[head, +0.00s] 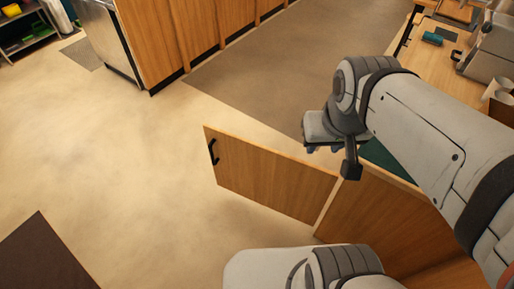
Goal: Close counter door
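The wooden counter door (268,178) stands swung open into the aisle, in the middle of the head view. Its black handle (213,152) is near the free end at the left. The door's right end meets the wooden counter (385,225). My gripper (333,160) is above the counter end, close to the door's right end in the picture and away from the handle. Its fingers are partly hidden by the wrist, so I cannot tell how far apart they are. I see nothing held in it. I cannot tell whether it touches the door.
The pale floor (130,165) left of the door is clear. A dark mat (45,258) lies at lower left. Wooden cabinets (185,35) stand at the back. The counter at upper right carries a grey machine (488,55) and a teal item (432,39).

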